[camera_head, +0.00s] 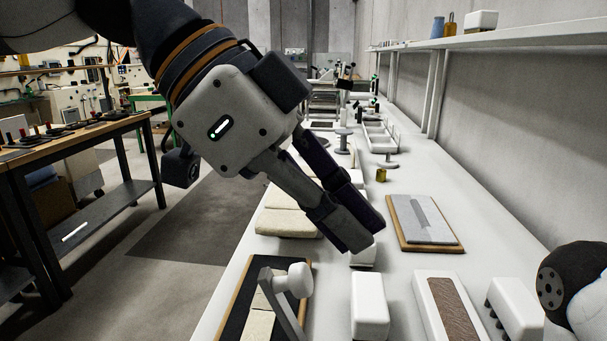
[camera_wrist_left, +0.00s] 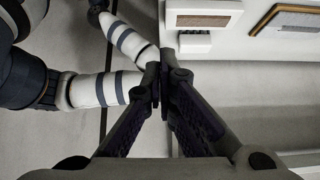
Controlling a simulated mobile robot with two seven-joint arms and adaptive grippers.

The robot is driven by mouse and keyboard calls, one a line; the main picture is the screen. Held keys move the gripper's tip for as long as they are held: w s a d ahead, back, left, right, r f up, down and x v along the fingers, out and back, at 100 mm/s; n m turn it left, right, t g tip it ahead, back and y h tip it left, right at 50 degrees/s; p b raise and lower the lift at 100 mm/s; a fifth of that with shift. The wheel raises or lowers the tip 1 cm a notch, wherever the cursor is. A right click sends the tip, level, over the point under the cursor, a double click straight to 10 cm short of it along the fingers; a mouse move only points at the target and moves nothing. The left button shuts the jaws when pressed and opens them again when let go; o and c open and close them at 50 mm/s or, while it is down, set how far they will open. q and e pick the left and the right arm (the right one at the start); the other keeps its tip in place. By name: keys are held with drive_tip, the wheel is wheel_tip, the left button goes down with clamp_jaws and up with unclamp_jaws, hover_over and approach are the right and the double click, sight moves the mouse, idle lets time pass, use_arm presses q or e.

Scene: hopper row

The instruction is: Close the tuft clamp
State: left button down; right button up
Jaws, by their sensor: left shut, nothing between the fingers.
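What looks like the tuft clamp (camera_head: 236,318) is a dark board with a wooden edge at the bottom centre of the head view. Pale strips lie on it. A grey lever (camera_head: 284,318) with a white rounded knob (camera_head: 297,279) stands tilted up from it. The lever's foot is cut off by the frame. My left gripper (camera_head: 363,241) is shut and empty, above the bench and up and to the right of the knob, apart from it. Its closed fingertips also show in the left wrist view (camera_wrist_left: 161,88); I cannot make out the clamp there. My right gripper is out of view.
White blocks (camera_head: 369,306), a white tray with a brown inset (camera_head: 447,308) and a wooden-edged board with a grey plate (camera_head: 425,222) lie right of the clamp. Pale pads (camera_head: 285,222) lie behind it. A wall shelf (camera_head: 500,35) runs along the right.

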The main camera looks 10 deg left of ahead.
use_arm(q)
drive_tip(key=a+f, duration=0.2)
drive_tip(key=f, duration=0.1)
drive_tip(key=shift+f, duration=0.2)
drive_tip(key=shift+w, duration=0.15)
